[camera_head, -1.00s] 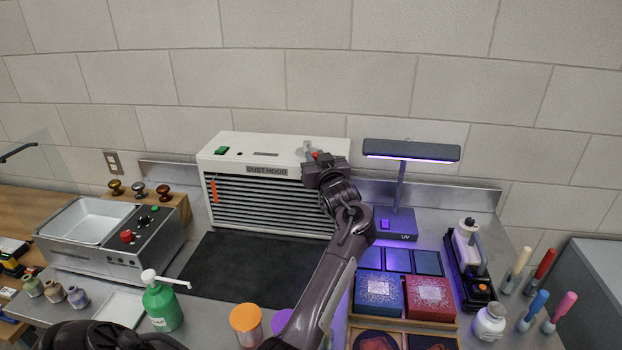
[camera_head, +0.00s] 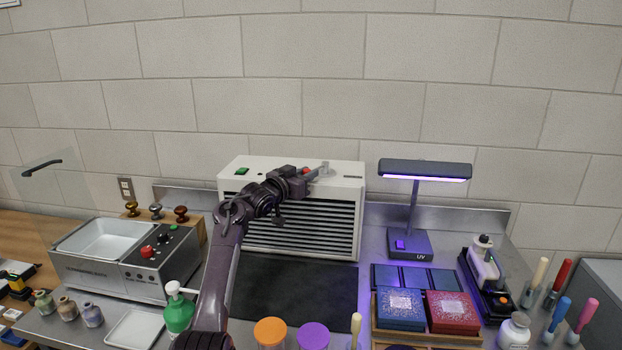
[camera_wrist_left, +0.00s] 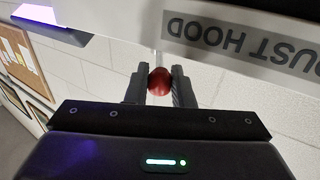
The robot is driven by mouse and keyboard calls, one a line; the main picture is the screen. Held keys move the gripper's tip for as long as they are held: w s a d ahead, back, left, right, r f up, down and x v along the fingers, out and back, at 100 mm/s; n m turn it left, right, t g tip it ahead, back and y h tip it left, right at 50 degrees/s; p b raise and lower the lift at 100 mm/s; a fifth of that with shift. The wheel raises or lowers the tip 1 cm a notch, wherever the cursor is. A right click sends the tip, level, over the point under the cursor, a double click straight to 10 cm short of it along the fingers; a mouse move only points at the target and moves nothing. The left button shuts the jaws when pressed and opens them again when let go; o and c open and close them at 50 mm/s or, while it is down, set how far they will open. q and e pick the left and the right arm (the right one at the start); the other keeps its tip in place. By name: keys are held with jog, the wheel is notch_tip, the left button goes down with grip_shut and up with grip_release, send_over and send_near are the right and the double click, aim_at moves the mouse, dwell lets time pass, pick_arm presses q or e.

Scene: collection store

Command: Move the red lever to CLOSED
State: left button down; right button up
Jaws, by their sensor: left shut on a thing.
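The red lever's knob (camera_head: 307,170) shows at the top right of the white dust hood (camera_head: 345,178), beside a pale grey mount (camera_head: 326,169). My left gripper (camera_head: 304,176) reaches it from the left, above the hood's louvred front. In the left wrist view the red knob (camera_wrist_left: 159,82) sits between the two dark fingers (camera_wrist_left: 158,88), which are shut on it. The lever's shaft is mostly hidden by the gripper, and no OPEN or CLOSED marking is readable. My right gripper is not in view.
A UV lamp (camera_head: 425,170) stands to the right of the hood. A metal-basin unit (camera_head: 160,262) stands at the left. A green pump bottle (camera_head: 180,312), orange lid (camera_head: 270,332) and purple lid (camera_head: 313,336) are in front. The dark mat (camera_head: 300,285) is clear.

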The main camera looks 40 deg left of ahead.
pick_arm(q)
jog(key=shift+a+m+h, duration=0.5)
jog(key=shift+m+h, duration=0.1)
jog(key=shift+h, duration=0.2)
jog(key=shift+a+m+h, duration=0.25)
jog(key=shift+m+h, duration=0.05)
jog(key=shift+h, duration=0.3)
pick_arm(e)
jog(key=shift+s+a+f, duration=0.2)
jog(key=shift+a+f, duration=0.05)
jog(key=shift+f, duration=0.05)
pick_arm(q)
jog(key=shift+w+h, duration=0.1)
jog(key=shift+h, duration=0.2)
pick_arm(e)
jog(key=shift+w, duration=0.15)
pick_arm(q)
jog(key=shift+m, duration=0.3)
